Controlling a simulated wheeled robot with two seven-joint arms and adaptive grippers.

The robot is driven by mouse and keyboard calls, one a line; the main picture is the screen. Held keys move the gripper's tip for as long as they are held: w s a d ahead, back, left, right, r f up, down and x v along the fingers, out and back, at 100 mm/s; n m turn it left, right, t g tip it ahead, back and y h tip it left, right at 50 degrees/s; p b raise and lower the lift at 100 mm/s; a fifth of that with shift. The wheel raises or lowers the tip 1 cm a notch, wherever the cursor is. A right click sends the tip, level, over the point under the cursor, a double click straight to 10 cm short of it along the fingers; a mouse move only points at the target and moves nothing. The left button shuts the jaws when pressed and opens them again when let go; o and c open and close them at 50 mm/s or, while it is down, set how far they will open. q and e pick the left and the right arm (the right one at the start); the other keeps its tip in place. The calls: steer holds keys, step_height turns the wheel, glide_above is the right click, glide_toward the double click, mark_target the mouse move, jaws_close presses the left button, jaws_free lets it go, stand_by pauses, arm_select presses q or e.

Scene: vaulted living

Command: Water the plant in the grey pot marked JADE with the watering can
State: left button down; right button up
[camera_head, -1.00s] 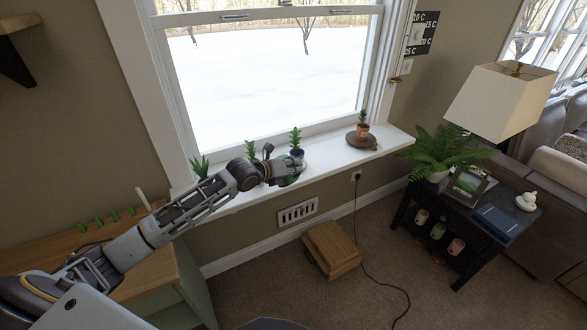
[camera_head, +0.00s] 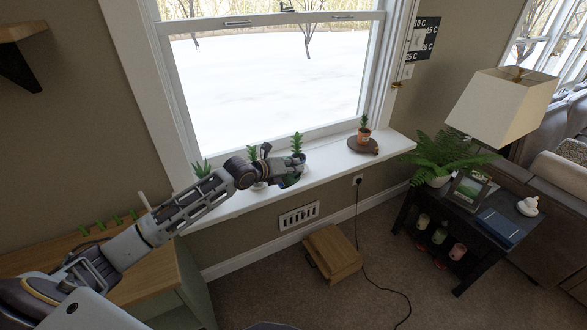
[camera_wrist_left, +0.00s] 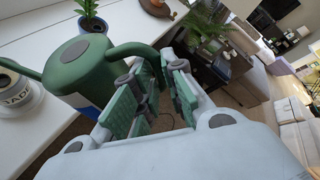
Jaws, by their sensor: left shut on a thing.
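My left gripper (camera_head: 290,172) is over the window sill, and its fingers also show in the left wrist view (camera_wrist_left: 150,92). It is shut on the handle of the green watering can (camera_wrist_left: 78,72). The can's spout reaches left in the wrist view, its end close to the rim of the pale grey pot marked JADE (camera_wrist_left: 17,95). That pot is at the left edge, partly cut off; its plant is not clear there. In the head view the arm and gripper hide most of the can. No water shows. My right gripper is not in view.
A plant in a blue pot (camera_wrist_left: 92,22) stands just behind the can. A terracotta pot (camera_head: 364,134) sits on a round brown board farther right on the sill (camera_head: 330,165). Another plant (camera_head: 202,169) is at the left. A wooden stool (camera_head: 333,252) is below.

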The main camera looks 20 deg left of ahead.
arm_select(q)
steer(key=shift+w+a+r+n+p, duration=0.15)
steer(key=shift+a+r+p, duration=0.1)
steer(key=shift+r, duration=0.25)
steer(key=shift+w+a+r+n+p, duration=0.1)
steer(key=shift+a+r+n, duration=0.1)
steer(key=shift+r, duration=0.25)
steer(key=shift+a+r+h, duration=0.2)
steer(key=shift+r+h, duration=0.1)
steer(key=shift+d+f, duration=0.1)
steer(key=shift+f, duration=0.05)
